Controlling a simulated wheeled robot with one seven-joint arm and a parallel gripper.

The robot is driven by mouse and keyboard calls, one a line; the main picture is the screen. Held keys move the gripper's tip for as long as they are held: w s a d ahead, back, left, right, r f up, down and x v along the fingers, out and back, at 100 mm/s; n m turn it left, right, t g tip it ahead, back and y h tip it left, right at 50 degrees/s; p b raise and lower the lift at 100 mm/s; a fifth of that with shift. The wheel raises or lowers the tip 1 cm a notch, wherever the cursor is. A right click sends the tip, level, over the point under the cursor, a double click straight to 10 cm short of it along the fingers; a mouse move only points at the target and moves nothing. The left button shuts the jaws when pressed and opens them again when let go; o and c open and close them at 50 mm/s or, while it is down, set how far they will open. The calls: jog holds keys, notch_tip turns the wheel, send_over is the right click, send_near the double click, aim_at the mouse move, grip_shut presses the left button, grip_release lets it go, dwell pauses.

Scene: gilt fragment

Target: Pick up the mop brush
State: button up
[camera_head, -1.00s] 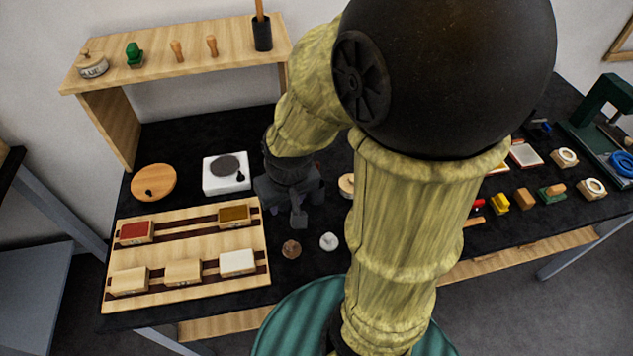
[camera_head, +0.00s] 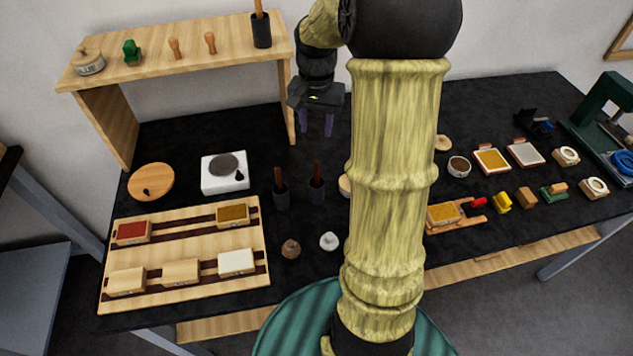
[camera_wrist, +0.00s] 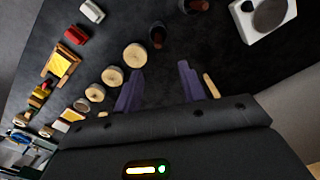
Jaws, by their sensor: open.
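Two dark cups stand on the black table near its middle, each with a reddish-brown handle upright in it: a left one (camera_head: 281,190) and a right one (camera_head: 317,186). In the wrist view cups with brown handles show at the top (camera_wrist: 157,38). A taller brush with an orange-brown handle stands in a black cup (camera_head: 262,32) on the shelf. I cannot tell which is the mop brush; bristles are hidden. My gripper (camera_head: 316,124) is open and empty, behind and above the two table cups, its purple fingers pointing down. The fingers also show in the wrist view (camera_wrist: 160,88).
A wooden shelf (camera_head: 170,62) stands left of my gripper, its right leg close by. A white scale-like device (camera_head: 224,173) and a wooden rack (camera_head: 185,250) with several blocks lie left of the cups. Several small tools and pads, including a yellow pad (camera_head: 491,160), lie right.

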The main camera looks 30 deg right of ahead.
aim_at(316, 161)
notch_tip(316, 161, down, 12)
jog(key=shift+f+p, duration=0.1)
jog(key=shift+p, duration=0.6)
jog(key=shift+s+f+p, duration=0.2)
jog(key=shift+f+p, duration=0.5)
jog(key=shift+f, duration=1.95)
grip_shut()
